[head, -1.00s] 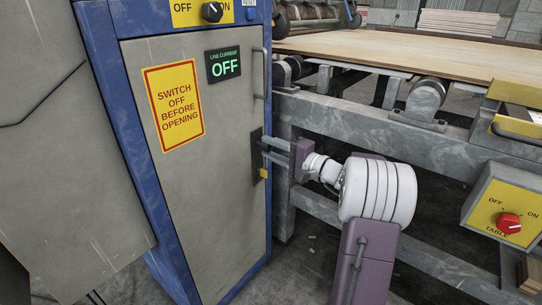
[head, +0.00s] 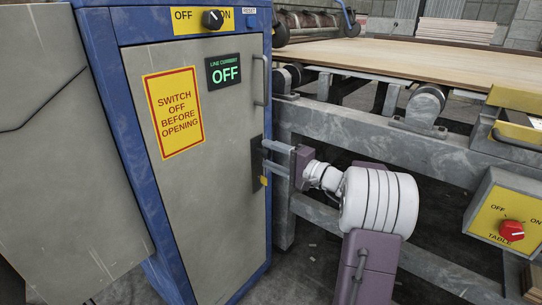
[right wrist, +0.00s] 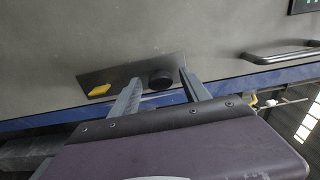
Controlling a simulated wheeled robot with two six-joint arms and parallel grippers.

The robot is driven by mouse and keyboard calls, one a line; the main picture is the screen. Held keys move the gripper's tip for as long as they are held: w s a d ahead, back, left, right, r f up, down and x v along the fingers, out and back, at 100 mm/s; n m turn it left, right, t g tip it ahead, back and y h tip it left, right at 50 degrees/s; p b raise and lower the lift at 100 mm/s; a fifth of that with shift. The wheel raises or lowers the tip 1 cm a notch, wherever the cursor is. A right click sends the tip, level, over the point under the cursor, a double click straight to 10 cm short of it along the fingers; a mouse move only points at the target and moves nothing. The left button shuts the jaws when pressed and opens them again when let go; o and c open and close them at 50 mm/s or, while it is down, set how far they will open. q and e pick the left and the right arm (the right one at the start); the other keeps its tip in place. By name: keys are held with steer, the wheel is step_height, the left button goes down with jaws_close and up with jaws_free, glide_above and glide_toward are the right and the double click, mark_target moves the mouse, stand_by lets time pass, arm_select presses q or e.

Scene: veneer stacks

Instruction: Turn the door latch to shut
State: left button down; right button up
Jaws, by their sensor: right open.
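The grey cabinet door (head: 215,235) looks closed in its blue frame. On its right edge is a dark latch plate (head: 257,180) with a small yellow tab (head: 264,181) low on it. In the right wrist view the plate (right wrist: 118,77) carries a dark round knob (right wrist: 160,80), and the yellow tab (right wrist: 99,88) is to its left. My right gripper (head: 266,154) is open at the plate, one finger on each side of the knob in the wrist view. I cannot tell if the fingers touch it. The left gripper is not in view.
A door handle (head: 267,80) is above the latch. The panel reads "OFF" (head: 224,71), and a black selector knob (head: 212,19) is above the door. A grey conveyor frame (head: 410,140) runs close to my right arm. A yellow table switch box (head: 490,215) is at the right.

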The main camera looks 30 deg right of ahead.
steer(key=p+v, duration=0.3)
steer(key=v, duration=0.6)
steer(key=shift+p, duration=0.4)
